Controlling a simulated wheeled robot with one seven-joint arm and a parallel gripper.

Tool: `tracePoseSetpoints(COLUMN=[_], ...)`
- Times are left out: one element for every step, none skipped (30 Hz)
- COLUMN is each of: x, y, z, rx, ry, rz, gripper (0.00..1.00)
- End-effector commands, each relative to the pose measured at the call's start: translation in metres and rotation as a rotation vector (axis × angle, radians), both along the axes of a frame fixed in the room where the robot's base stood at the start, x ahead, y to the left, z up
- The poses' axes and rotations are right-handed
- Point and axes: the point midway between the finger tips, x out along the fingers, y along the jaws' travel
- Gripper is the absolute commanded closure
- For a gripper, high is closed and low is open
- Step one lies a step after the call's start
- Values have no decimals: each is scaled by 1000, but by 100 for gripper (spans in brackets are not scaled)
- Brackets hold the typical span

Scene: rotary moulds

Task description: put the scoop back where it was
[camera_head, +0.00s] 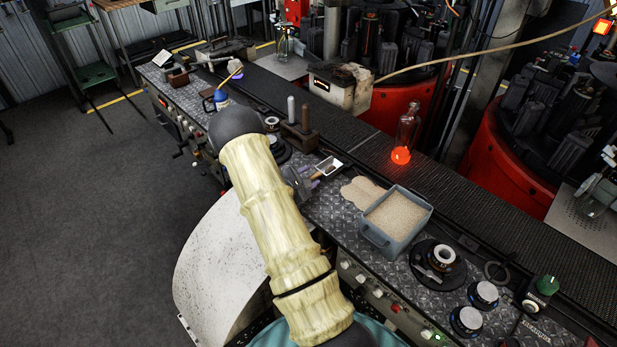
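A small scoop (329,166) with a pale metal rim and a brown handle shows just left of the sand on the bench. My gripper (307,180) is at the handle end of the scoop, low over the bench's front edge. The handle runs towards my gripper, but the fingers are too small and dark to tell whether they are closed on it. I cannot tell whether the scoop touches the bench. A grey box (369,237) full of sand stands to the right, with a flat patch of loose sand (359,193) beside it.
A clear bottle with a glowing orange base (401,154) stands on the dark conveyor (460,185) behind. A brown block with upright rods (299,136) stands left of the scoop. Round black fixtures (437,263) and knobs are to the right. Red machines (508,150) stand behind.

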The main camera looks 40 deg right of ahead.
Motion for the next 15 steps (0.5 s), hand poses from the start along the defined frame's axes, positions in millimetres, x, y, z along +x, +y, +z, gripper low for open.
tracePoseSetpoints(x=[0, 0, 0, 0, 0, 0, 0, 0, 0, 0, 0, 0, -1, -2, -3], y=[0, 0, 0, 0, 0, 0, 0, 0, -1, -1, -1, 3, 8, 13, 19], z=[0, 0, 0, 0, 1, 1, 2, 4, 7, 9, 12, 14, 14, 15, 17], rx=[0, 0, 0, 0, 0, 0, 0, 1, 1, 1, 1, 2, 2, 2, 1], ry=[0, 0, 0, 0, 0, -1, -1, -1, -1, -1, -2, -1, 1, 1, 1], rz=[0, 0, 0, 0, 0, 0, 0, -1, -1, -1, -2, 1, 3, 4, 5], gripper=[60, 60, 60, 60, 60, 60, 60, 60, 60, 60, 60, 60, 60, 60, 60])
